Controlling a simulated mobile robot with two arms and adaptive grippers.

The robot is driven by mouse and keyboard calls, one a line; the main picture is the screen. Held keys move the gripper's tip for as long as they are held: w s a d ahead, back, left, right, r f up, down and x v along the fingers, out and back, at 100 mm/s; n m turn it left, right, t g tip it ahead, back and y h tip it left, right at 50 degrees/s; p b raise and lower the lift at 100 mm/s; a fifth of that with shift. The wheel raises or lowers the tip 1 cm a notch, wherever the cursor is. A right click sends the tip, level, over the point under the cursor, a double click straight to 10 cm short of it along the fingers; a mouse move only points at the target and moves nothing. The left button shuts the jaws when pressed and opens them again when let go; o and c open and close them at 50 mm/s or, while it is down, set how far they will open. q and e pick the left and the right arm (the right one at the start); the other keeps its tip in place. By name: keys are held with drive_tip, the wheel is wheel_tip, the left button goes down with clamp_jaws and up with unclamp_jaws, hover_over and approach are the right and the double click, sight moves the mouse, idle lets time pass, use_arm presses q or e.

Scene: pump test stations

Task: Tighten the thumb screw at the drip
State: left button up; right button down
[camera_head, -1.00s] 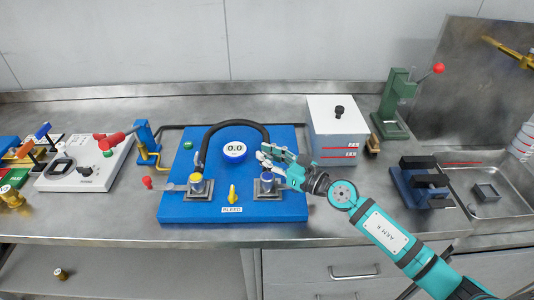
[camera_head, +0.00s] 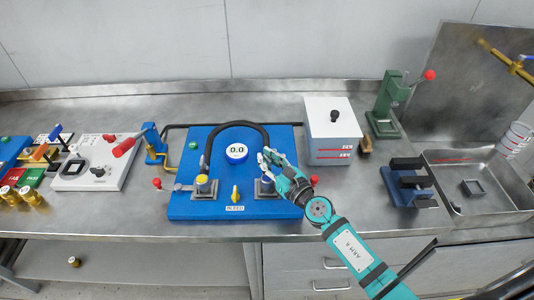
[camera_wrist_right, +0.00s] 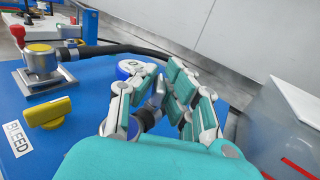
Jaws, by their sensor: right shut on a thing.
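A blue board (camera_head: 190,206) lies on the bench with a black hose (camera_head: 237,123) arching between two upright fittings. The left fitting (camera_head: 203,186) has a yellow ring. My right gripper (camera_head: 269,163) is at the right fitting (camera_head: 265,188), where the hose's right end comes down. In the right wrist view its fingers (camera_wrist_right: 157,98) are closed around a dark part (camera_wrist_right: 152,112) at that fitting. The fingers hide most of it, and I cannot tell whether it is the thumb screw. My left gripper is not in view.
A yellow knob (camera_head: 235,193) by the BLEED label sits between the fittings. A round gauge (camera_head: 236,152) reads 0.0. A white box (camera_head: 333,132) stands right of the board, with a blue stand (camera_head: 407,184) and a sink (camera_head: 480,190) beyond. A white control panel (camera_head: 95,163) is at left.

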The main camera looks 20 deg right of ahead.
drive_tip(key=shift+a+r+m+t+h+p, duration=0.15)
drive_tip(key=shift+m+t+h+p, duration=0.25)
drive_tip(key=shift+m+h+p, duration=1)
drive_tip(key=shift+r+h+p, duration=0.1)
drive_tip(key=shift+h+p, duration=0.55)
drive_tip(key=shift+h, duration=0.05)
drive_tip(key=shift+m+h, duration=0.5)
drive_tip(key=shift+h, duration=0.1)
drive_tip(key=shift+f+m+h+p, duration=0.25)
drive_tip(key=shift+m+h, duration=0.45)
drive_tip(key=shift+h, duration=0.4)
drive_tip(key=shift+m+h, duration=0.8)
drive_tip(key=shift+h, duration=0.6)
drive_tip(key=shift+g+h, duration=0.3)
drive_tip(key=c, duration=1.4)
unclamp_jaws()
